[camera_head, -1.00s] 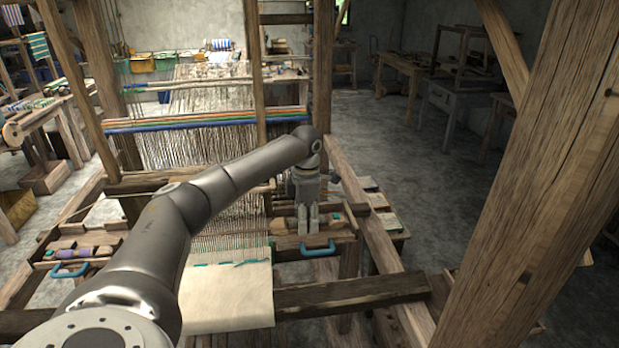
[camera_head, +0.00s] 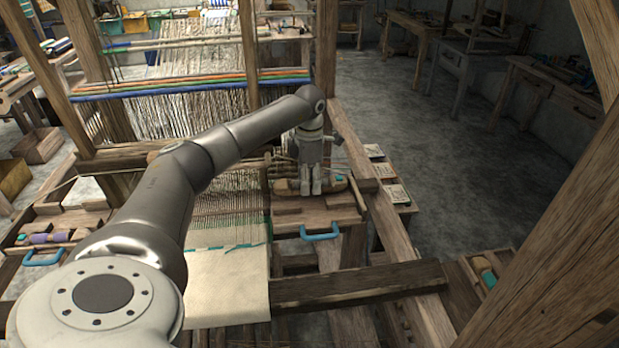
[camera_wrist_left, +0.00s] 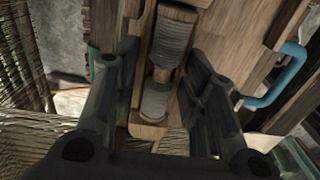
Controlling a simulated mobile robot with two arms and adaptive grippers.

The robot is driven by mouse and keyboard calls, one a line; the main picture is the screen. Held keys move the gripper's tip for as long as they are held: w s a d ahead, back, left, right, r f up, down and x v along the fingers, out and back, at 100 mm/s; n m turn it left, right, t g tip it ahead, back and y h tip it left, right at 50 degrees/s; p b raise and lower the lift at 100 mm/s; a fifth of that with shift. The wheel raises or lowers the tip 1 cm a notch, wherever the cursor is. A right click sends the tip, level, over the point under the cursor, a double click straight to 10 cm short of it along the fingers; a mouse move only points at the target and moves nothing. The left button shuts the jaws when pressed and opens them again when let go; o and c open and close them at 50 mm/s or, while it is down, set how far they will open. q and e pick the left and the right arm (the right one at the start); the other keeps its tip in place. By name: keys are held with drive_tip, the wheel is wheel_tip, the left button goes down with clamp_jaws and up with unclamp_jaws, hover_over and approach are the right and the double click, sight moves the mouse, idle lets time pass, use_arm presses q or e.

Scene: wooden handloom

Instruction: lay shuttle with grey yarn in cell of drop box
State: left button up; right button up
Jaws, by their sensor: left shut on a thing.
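The shuttle with grey yarn (camera_wrist_left: 171,48) is between the fingers of my left gripper (camera_wrist_left: 157,85) in the left wrist view, its grey winding showing in two parts. In the head view my left gripper (camera_head: 312,188) is shut on this shuttle (camera_head: 285,187), whose wooden ends stick out left and right of the fingers. The shuttle shows just over the back part of the right drop box (camera_head: 338,213), which has a blue handle (camera_head: 320,234). I cannot tell whether the shuttle touches the box. My right gripper is not in view.
A left drop box with a purple-yarn shuttle (camera_head: 48,238) and blue handle (camera_head: 42,257) is at the far left. Pale cloth (camera_head: 228,285) hangs between the boxes. Loom posts and a beam (camera_head: 360,285) stand close. A tray with a teal-marked piece (camera_head: 486,275) is at lower right.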

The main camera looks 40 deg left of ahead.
use_arm(q)
drive_tip(key=shift+d, duration=0.1)
drive_tip(key=shift+f+b, duration=0.3)
drive_tip(key=shift+f, duration=0.35)
drive_tip(key=shift+f+b, duration=0.35)
drive_tip(key=shift+f, duration=0.4)
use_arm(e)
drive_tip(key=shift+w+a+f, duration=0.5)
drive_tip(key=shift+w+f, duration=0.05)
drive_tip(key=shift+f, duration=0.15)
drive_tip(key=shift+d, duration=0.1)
use_arm(q)
drive_tip(key=o, duration=1.2)
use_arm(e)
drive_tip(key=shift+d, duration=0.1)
